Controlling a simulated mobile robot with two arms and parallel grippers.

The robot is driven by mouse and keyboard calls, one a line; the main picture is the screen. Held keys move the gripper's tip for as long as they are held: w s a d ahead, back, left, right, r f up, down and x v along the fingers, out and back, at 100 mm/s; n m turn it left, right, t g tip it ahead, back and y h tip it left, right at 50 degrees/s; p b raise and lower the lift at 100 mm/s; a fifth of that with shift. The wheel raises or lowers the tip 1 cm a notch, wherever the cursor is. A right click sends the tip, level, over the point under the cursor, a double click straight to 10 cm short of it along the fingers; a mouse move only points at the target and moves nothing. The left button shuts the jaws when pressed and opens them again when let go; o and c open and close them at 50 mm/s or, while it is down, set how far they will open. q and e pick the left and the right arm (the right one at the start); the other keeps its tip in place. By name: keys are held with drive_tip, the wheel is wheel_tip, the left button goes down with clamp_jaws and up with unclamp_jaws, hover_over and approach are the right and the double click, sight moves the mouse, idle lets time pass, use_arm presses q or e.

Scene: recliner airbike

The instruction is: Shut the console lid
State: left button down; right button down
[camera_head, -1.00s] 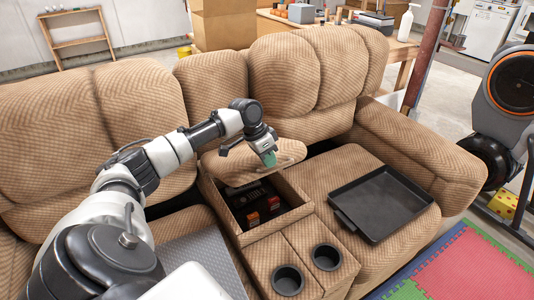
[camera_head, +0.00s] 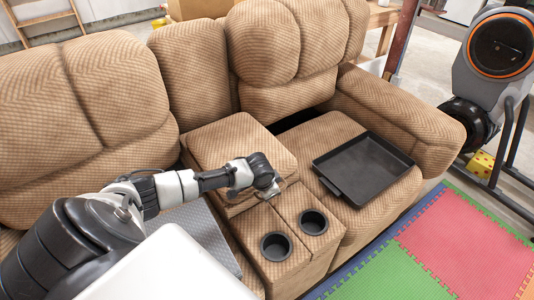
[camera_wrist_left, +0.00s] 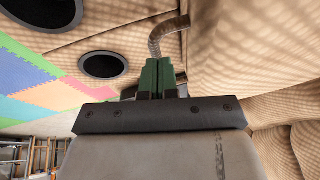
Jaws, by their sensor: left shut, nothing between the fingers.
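The tan corduroy console lid (camera_head: 238,145) lies down over the storage box between the sofa seats, and the box's inside is hidden. I cannot tell whether its front edge is fully flush. My left gripper (camera_head: 276,190) is at the lid's front edge, by the cup-holder block (camera_head: 262,228). In the left wrist view the green fingertips (camera_wrist_left: 158,75) are pressed together and empty. A curved handle (camera_wrist_left: 168,32) on the lid (camera_wrist_left: 245,45) rises just beyond them; I cannot tell whether they touch it. My right gripper is out of view.
Two black cup holders (camera_head: 276,246) (camera_head: 313,222) sit in front of the lid. A black tray (camera_head: 362,165) lies on the right seat. A grey laptop-like panel (camera_head: 205,235) is on the left seat. Coloured foam mats (camera_head: 450,240) cover the floor at right.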

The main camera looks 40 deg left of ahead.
use_arm(q)
drive_tip(key=r+p, duration=0.1)
drive_tip(key=p, duration=0.1)
drive_tip(key=r+p, duration=0.1)
drive_tip(key=r, duration=0.1)
drive_tip(key=r+p, duration=0.1)
drive_tip(key=p, duration=0.1)
drive_tip(key=shift+w+a+r+p, duration=0.1)
drive_tip(key=shift+a+r+p, duration=0.2)
drive_tip(key=shift+a+r, duration=0.05)
drive_tip(key=d+v, duration=0.1)
drive_tip(key=v, duration=0.8)
drive_tip(key=shift+s+p, duration=0.35)
drive_tip(key=shift+p, duration=0.05)
drive_tip(key=shift+f, duration=0.1)
